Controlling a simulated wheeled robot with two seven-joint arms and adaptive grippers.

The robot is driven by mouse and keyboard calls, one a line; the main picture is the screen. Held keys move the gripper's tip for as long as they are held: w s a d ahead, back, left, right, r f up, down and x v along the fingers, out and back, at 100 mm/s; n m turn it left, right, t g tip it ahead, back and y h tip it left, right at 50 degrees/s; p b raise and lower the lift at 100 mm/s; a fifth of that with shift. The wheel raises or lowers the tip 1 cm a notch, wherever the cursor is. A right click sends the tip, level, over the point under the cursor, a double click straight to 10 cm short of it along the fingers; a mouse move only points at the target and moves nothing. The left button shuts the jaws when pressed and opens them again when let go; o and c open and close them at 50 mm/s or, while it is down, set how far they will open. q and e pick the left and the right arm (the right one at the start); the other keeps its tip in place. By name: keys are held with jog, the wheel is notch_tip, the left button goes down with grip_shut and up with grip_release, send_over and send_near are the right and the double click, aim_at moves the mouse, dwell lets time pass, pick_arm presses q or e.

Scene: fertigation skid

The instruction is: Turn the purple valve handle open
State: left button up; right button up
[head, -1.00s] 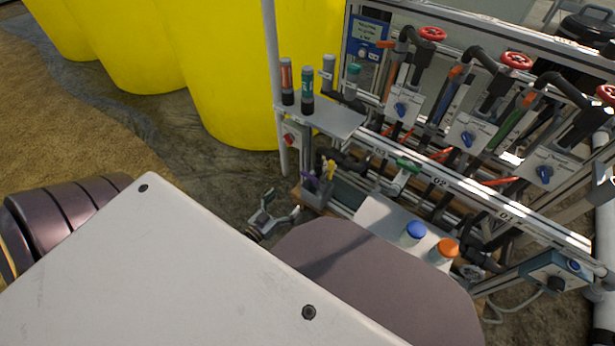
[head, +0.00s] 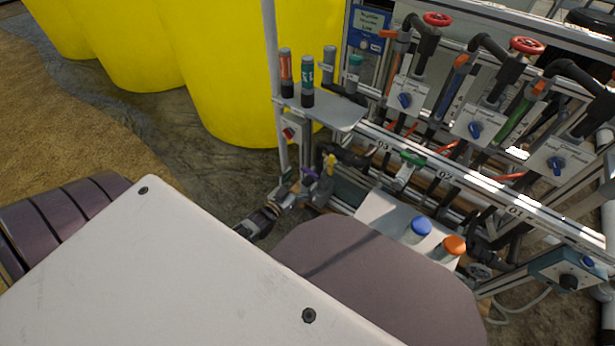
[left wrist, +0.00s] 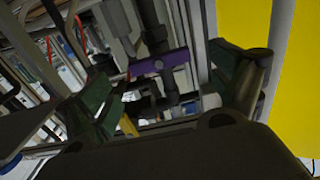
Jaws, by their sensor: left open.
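The purple valve handle (head: 310,173) is at the left end of the skid, below the small grey shelf. In the left wrist view the purple handle (left wrist: 162,66) is a short bar lying crosswise on dark pipework. My left gripper (head: 296,187) is beside the handle in the head view, partly hidden by my own arm. In the left wrist view the left gripper (left wrist: 170,85) is open, its green-padded fingers on either side of the handle. I cannot tell whether a finger touches it. My right gripper is not in view.
A yellow handle (head: 331,163) is close to the purple one. The shelf (head: 335,113) with several capped tubes overhangs this spot. A green handle (head: 412,158) and blue-capped (head: 421,226) and orange-capped bottles are to the right. Yellow tanks (head: 225,75) stand behind; floor at left is clear.

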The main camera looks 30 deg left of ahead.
aim_at(308, 173)
pick_arm(q)
jog(key=shift+w+d+b, duration=0.15)
jog(key=shift+w+b, duration=0.45)
jog(key=shift+w, duration=1.25)
jog(key=shift+c, duration=0.4)
jog(key=c, duration=0.9)
